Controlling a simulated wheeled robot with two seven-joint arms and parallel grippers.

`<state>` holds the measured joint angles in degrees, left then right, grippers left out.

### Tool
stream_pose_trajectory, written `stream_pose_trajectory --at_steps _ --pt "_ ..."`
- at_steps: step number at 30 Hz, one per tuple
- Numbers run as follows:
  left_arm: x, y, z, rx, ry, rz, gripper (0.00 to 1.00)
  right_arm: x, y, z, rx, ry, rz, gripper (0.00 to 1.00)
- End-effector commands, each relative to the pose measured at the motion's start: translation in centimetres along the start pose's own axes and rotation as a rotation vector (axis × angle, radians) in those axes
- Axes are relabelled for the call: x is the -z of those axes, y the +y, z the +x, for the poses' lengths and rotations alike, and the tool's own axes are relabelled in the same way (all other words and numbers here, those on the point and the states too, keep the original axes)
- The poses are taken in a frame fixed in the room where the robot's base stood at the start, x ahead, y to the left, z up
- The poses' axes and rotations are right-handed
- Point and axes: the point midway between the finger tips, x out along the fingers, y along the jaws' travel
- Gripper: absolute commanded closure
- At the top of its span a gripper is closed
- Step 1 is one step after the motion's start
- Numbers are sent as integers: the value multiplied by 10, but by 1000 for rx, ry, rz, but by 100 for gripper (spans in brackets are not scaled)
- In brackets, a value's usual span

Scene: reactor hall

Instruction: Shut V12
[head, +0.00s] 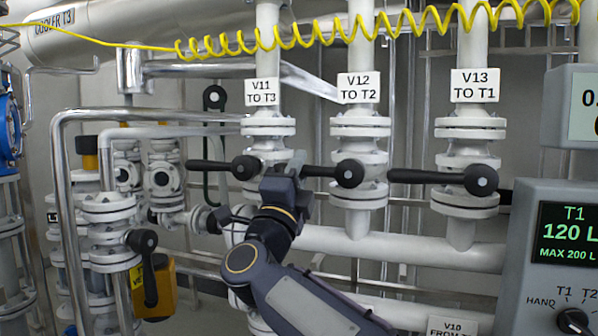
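The V12 valve (360,150) sits on a white vertical pipe under the sign "V12 TO T2" (359,88). Its black lever (322,172) lies level, across the pipe, pointing left from a round hub (349,173). My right gripper (294,168) is at the left end of this lever, in front of the V11 pipe. The gripper overlaps the lever tip, and its fingers are too dark and small to tell whether they grip it. My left gripper is out of view.
V11's lever (215,167) and V13's lever (425,177) also lie level, close on either side. A coiled yellow hose (330,38) hangs across the top. A control panel (540,215) reading T1 120 L stands at right.

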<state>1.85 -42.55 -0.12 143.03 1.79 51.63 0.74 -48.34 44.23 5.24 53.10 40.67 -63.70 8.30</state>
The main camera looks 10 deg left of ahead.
Motion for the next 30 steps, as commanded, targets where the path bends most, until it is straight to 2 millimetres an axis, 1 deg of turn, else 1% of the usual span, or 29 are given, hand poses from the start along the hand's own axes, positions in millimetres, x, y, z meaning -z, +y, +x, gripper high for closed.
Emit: stream_pose_trajectory --at_steps 1,3,4,11,14,17,24,27,30 --pt "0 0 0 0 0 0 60 2 -4 2 5 4 3 72" --pt "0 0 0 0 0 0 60 2 -3 1 4 4 3 62" --pt "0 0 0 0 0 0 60 2 -3 1 4 3 2 60" --pt "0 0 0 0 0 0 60 1 -1 0 1 2 0 60" --pt "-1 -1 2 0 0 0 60 0 0 -5 0 0 0 60" --pt "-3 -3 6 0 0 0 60 0 1 -18 0 -1 0 60" --pt "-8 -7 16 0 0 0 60 0 0 -59 2 -1 2 60" --pt "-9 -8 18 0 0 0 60 0 0 -70 1 0 2 60" --pt "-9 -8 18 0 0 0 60 1 -1 -76 2 2 2 60"
